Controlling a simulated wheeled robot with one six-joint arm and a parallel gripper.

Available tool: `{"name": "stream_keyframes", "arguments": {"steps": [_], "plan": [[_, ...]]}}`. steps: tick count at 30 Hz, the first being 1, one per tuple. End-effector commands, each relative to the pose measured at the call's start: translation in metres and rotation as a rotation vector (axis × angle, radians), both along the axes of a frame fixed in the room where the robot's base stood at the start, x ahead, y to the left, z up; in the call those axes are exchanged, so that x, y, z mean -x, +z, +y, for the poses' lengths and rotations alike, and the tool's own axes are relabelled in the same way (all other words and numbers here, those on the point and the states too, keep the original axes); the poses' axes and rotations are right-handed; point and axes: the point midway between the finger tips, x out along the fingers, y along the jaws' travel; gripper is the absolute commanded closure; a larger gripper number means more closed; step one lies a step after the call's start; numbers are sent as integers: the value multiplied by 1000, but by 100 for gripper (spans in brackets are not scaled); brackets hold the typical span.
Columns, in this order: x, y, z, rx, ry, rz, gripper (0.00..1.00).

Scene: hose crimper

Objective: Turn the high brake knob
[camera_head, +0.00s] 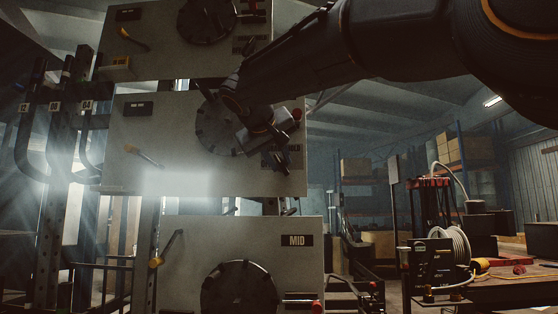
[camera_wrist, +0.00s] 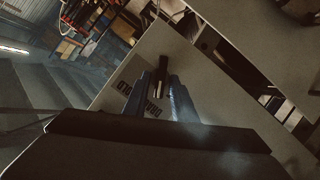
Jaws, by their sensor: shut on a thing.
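The middle panel (camera_head: 150,125) is a pale plate with a large black dial (camera_head: 212,130). My gripper (camera_head: 268,135) reaches down from the upper right to the right of this dial. In the wrist view its two fingers (camera_wrist: 162,88) are shut on a dark bar-like knob (camera_wrist: 164,63) beside upside-down lettering. The label (camera_head: 291,149) by it ends in "HOLD"; its start is covered. My arm and gripper hide most of the knob and the panel's upper right corner in the head view.
Another panel with a black dial (camera_head: 207,17) is above, and a panel marked MID (camera_head: 297,240) with its own dial (camera_head: 239,288) is below. Bent black pipes (camera_head: 35,130) stand at left. A workbench with a white hose coil (camera_head: 449,246) is at right.

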Motion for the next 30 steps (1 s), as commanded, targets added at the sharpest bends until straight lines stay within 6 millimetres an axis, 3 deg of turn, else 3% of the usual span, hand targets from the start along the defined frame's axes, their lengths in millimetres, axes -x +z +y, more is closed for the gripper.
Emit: {"name": "stream_keyframes", "arguments": {"steps": [2,3,4,14,30], "plan": [[0,-1,0,0,0,2,98],[0,-1,0,0,-1,2,72],[0,-1,0,0,0,2,70],[3,1,1,-1,0,0,70],[68,23,17,-1,2,1,70]]}}
